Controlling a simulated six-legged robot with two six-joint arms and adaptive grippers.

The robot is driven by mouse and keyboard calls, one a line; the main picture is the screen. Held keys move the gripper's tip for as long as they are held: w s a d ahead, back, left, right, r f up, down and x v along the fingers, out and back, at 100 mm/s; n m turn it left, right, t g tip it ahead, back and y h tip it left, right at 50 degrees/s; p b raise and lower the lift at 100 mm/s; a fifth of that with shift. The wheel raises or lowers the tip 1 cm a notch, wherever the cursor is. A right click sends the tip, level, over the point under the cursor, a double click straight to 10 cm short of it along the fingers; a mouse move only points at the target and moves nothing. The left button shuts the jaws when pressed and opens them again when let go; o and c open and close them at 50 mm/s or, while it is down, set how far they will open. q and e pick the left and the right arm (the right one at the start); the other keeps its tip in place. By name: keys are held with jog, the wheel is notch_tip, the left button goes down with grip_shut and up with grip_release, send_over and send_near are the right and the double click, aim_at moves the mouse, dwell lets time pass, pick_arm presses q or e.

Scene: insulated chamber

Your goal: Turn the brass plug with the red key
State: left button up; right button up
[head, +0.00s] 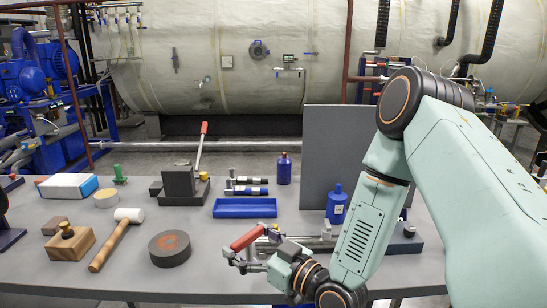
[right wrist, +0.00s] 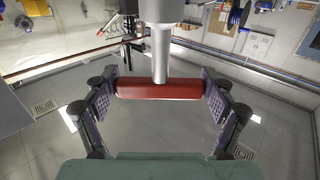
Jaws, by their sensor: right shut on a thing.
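The red key has a red cross-bar handle (head: 248,238) and a thick silver shaft. My right gripper (head: 252,257) is shut on this handle above the table's front edge. In the right wrist view my right gripper (right wrist: 160,92) has its two pads at the ends of the red bar (right wrist: 160,89), and the silver shaft (right wrist: 161,45) points away from the palm. I cannot pick out the brass plug for sure. My left gripper is out of view.
The grey table (head: 215,280) bears a mallet (head: 115,240), a dark round disc (head: 170,248), a blue tray (head: 245,207), blue bottles (head: 284,170) and a black block with a red-handled lever (head: 200,150). A grey upright panel (head: 325,150) stands behind my right arm.

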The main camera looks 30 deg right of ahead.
pick_arm(q)
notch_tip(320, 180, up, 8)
jog(key=p, duration=0.7)
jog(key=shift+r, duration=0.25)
pick_arm(e)
jog(key=w+d+r+m+h, duration=0.2)
jog(key=w+d+r, duration=0.2)
jog(key=d, duration=0.1)
jog(key=w+d+r+m+h, duration=0.2)
jog(key=w+d+r+h, duration=0.1)
jog(key=d+r, duration=0.2)
jog(key=shift+w+d+t+h, duration=0.3)
jog(key=shift+w+d+t, duration=0.1)
jog(key=shift+d, duration=0.4)
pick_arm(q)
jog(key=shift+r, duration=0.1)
pick_arm(e)
jog(key=shift+a, duration=0.15)
jog(key=shift+f+b, duration=2.3)
jog(key=shift+f, duration=0.6)
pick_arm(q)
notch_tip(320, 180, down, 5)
pick_arm(e)
jog(key=shift+f, duration=1.25)
